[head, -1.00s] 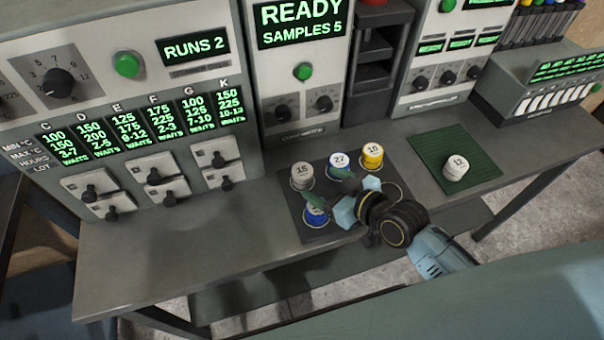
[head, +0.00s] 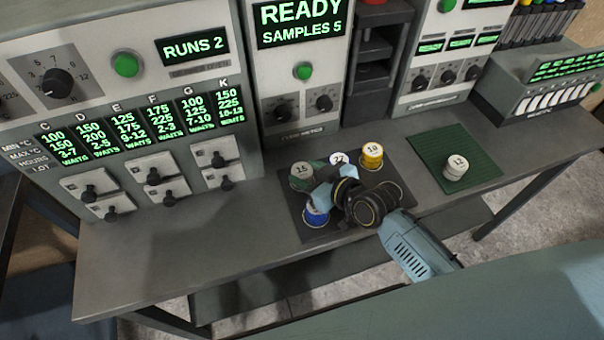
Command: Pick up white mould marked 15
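The white mould marked 15 (head: 301,170) stands upright at the back left of the dark mat (head: 318,233) on the bench. My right gripper (head: 307,176) reaches in from the right, low over the mat. Contact with the mould cannot be made out. The gripper's body partly hides the white-and-blue mould marked 22 (head: 339,159) and the front of the mat. My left gripper is not in view.
A yellow mould marked 10 (head: 372,155) stands at the mat's back right, and a blue mould (head: 316,214) at its front left. A white mould marked 12 (head: 456,167) is on the green mat (head: 430,148). Machine panels (head: 150,110) line the bench's back. The front left bench is clear.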

